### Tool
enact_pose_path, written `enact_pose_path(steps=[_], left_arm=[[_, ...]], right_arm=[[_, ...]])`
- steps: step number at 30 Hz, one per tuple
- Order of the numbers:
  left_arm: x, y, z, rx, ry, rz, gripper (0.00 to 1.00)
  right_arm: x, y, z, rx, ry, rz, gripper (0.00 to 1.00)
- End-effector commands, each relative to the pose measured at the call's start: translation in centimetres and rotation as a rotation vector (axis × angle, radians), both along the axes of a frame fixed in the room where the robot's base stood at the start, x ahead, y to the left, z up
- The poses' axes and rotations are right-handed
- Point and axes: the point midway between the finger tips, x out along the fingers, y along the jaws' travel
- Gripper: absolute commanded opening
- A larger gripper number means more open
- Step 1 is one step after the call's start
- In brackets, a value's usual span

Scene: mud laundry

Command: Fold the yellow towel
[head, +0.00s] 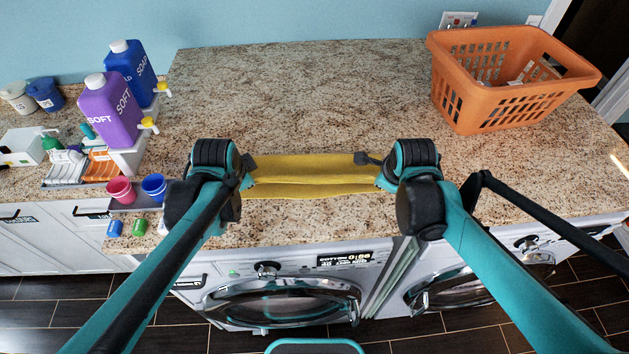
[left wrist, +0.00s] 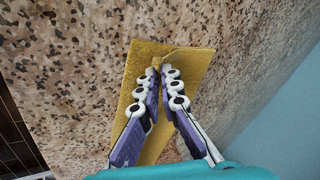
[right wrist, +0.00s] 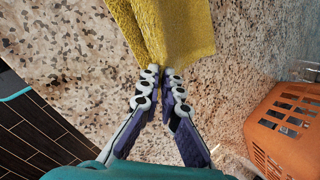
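The yellow towel (head: 315,175) lies as a narrow strip along the front part of the granite counter, between my two grippers. A lengthwise fold or layer edge shows along it. My left gripper (head: 247,180) is at its left end. In the left wrist view its fingertips (left wrist: 158,69) are close together on a small raised pinch of towel (left wrist: 172,95). My right gripper (head: 382,178) is at the right end. In the right wrist view its fingertips (right wrist: 163,70) are closed on the edge of the towel (right wrist: 170,30). My wrists hide the towel's ends in the head view.
An orange laundry basket (head: 515,85) stands at the back right. Purple (head: 108,115) and blue (head: 132,70) soap bottles stand at the left, with pink (head: 120,190) and blue (head: 154,187) cups below. The counter behind the towel (head: 300,100) is clear. Washing machines (head: 285,300) are under the front edge.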

Motion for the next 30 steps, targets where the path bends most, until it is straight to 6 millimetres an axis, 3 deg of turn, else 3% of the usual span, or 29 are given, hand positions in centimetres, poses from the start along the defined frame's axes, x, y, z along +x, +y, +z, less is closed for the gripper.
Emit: enact_pose_path(steps=[8,12,13,24,30], left_arm=[[0.0,0.0,0.0,0.000,-0.007,0.000,0.00],[0.0,0.0,-0.1,0.000,-0.006,0.000,0.35],[0.0,0.0,-0.1,0.000,-0.006,0.000,0.38],[-0.1,0.0,0.0,0.000,-0.006,0.000,0.38],[-1.1,0.0,2.4,0.000,-0.005,0.000,0.38]], right_arm=[[0.0,0.0,0.0,0.000,-0.007,0.000,0.00],[0.0,0.0,-0.1,0.000,-0.006,0.000,0.35],[0.0,0.0,-0.1,0.000,-0.006,0.000,0.38],[-0.1,0.0,0.0,0.000,-0.006,0.000,0.38],[-1.1,0.0,2.4,0.000,-0.006,0.000,0.38]])
